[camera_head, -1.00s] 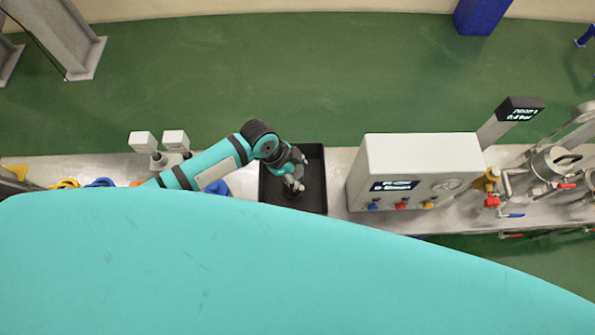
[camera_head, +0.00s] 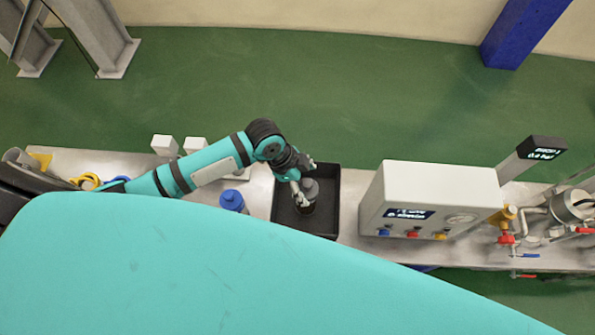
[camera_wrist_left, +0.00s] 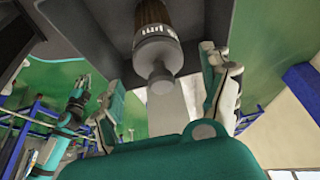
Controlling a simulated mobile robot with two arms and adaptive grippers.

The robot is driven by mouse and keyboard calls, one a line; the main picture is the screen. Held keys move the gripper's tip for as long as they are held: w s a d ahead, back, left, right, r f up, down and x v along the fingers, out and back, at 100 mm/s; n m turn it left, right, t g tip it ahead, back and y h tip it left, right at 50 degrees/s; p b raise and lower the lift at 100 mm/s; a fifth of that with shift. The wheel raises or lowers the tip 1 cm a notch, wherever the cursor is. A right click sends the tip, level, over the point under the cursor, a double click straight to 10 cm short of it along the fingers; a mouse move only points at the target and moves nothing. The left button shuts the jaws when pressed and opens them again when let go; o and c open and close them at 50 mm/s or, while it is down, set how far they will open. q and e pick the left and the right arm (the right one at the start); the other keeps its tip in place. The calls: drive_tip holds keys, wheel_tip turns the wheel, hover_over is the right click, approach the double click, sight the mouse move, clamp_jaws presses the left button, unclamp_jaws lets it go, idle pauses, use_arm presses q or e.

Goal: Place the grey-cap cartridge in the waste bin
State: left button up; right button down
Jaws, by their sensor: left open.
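The grey-cap cartridge (camera_head: 310,187) stands in the black open-topped bin (camera_head: 329,230) in the head view. In the left wrist view the cartridge (camera_wrist_left: 155,48) shows its grey cap with a knob and a dark ribbed body, with the dark bin (camera_wrist_left: 85,25) behind it. My left gripper (camera_head: 304,184) is over the bin at the cap. In the left wrist view my left gripper (camera_wrist_left: 165,85) is open, with its fingers spread on either side of the cap. A teal arm, probably my right, shows small at the left there; its gripper (camera_wrist_left: 82,84) is too small to read.
A blue-capped cartridge (camera_head: 232,201) stands on the metal bench left of the bin. A white control box (camera_head: 440,185) stands close on the bin's right. Valves and pipes (camera_head: 560,212) lie farther right. Two white blocks (camera_head: 180,145) are behind my left arm.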

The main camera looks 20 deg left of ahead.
use_arm(q)
drive_tip(key=v, duration=0.6)
drive_tip(key=shift+f, duration=0.1)
use_arm(e)
drive_tip(key=shift+a+r, duration=0.15)
drive_tip(key=shift+a, duration=0.15)
use_arm(q)
drive_tip(key=shift+s, duration=0.1)
